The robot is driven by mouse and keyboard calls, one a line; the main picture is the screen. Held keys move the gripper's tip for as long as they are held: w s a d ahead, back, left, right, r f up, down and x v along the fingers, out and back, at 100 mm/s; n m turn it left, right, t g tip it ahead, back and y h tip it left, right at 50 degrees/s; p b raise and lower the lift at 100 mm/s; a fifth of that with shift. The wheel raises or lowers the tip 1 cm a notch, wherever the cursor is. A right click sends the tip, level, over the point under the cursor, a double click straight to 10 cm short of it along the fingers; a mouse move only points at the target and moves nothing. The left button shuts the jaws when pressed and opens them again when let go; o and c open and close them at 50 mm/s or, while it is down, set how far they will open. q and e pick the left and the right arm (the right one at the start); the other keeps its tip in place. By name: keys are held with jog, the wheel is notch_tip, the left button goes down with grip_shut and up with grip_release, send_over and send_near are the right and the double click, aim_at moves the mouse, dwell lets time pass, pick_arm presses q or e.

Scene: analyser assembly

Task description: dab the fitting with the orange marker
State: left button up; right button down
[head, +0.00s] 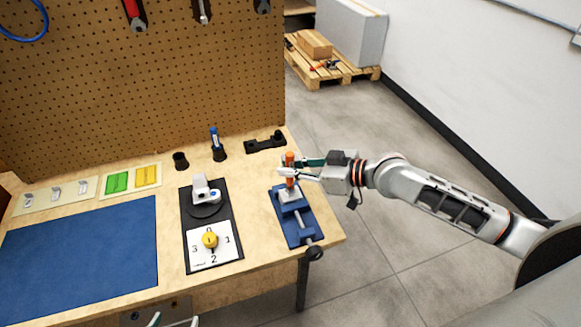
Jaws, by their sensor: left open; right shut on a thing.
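The orange marker (290,162) is upright in my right gripper (288,173), which is shut on it. Its lower end is just above or touching a pale fitting (289,194) in the blue vise (294,225) near the bench's right edge; I cannot tell if they touch. My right arm reaches in from the right. The fingertips of my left gripper (173,321) show apart at the bottom edge of the head view, open and empty; the rest of it is out of view.
An empty black holder (181,161) stands beside a holder with a blue marker (214,137). A black bracket (265,142) lies behind the vise. A dial plate (226,257) stands left of the vise. The blue mat (85,250) is clear.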

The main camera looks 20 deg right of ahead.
aim_at(290, 154)
jog(key=shift+r+p, duration=1.25)
jog(key=shift+r, duration=0.1)
jog(key=shift+r+p, duration=0.5)
jog(key=shift+r, duration=1.6)
